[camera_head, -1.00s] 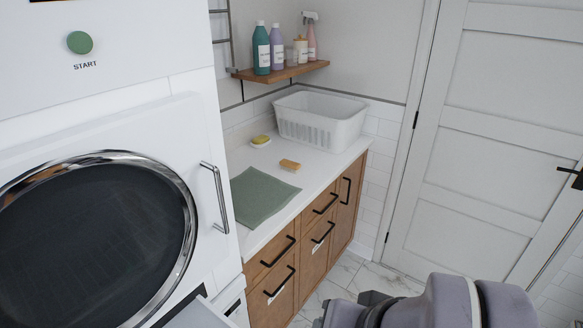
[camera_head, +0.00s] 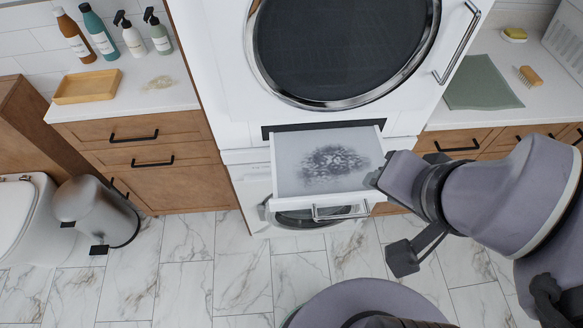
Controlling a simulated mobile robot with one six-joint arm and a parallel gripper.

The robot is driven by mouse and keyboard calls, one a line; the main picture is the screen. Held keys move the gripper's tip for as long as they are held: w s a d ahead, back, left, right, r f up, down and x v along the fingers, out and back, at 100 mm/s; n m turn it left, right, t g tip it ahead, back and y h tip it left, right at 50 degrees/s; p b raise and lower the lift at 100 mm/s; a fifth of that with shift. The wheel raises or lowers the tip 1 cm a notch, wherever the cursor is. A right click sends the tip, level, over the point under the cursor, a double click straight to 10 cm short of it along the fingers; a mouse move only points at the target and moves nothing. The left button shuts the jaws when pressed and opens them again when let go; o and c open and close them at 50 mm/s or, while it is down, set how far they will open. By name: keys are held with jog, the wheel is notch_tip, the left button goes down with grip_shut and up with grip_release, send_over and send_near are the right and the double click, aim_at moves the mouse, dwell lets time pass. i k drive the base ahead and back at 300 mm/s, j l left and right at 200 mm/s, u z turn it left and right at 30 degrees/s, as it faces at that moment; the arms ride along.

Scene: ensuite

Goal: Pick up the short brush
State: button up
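A small brush (camera_head: 529,76) with a tan wooden body and pale bristles lies on the white counter at the upper right, to the right of a green cloth. My gripper (camera_head: 388,218) is in the middle right of the view, low and in front of the machines, well apart from the brush. Its two dark fingers are spread, one near the pulled-out drawer and one over the floor. Nothing shows between them.
The pulled-out drawer (camera_head: 287,160) holds a dark grey smudge and juts out beside my gripper. A green cloth (camera_head: 481,84), a yellow sponge (camera_head: 514,34) and a white basket (camera_head: 566,45) are on the right counter. A bin (camera_head: 97,212) stands left. Marble floor is clear between.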

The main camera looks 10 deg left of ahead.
aim_at(533, 81)
jog(key=i+l+u, duration=0.15)
jog(key=l, duration=0.25)
jog(key=i+l+u, duration=0.1)
jog(key=i+l, duration=0.15)
jog(key=l, duration=0.2)
jog(key=i+l+u, duration=0.15)
jog(key=l, duration=0.3)
jog(key=i+l+u, duration=0.15)
jog(key=l, duration=0.3)
jog(key=i+l+u, duration=0.1)
jog(key=l, duration=0.4)
jog(key=i+l+u, duration=0.15)
jog(key=l, duration=0.3)
jog(key=l+u, duration=0.1)
jog(key=l, duration=0.4)
jog(key=i, duration=0.05)
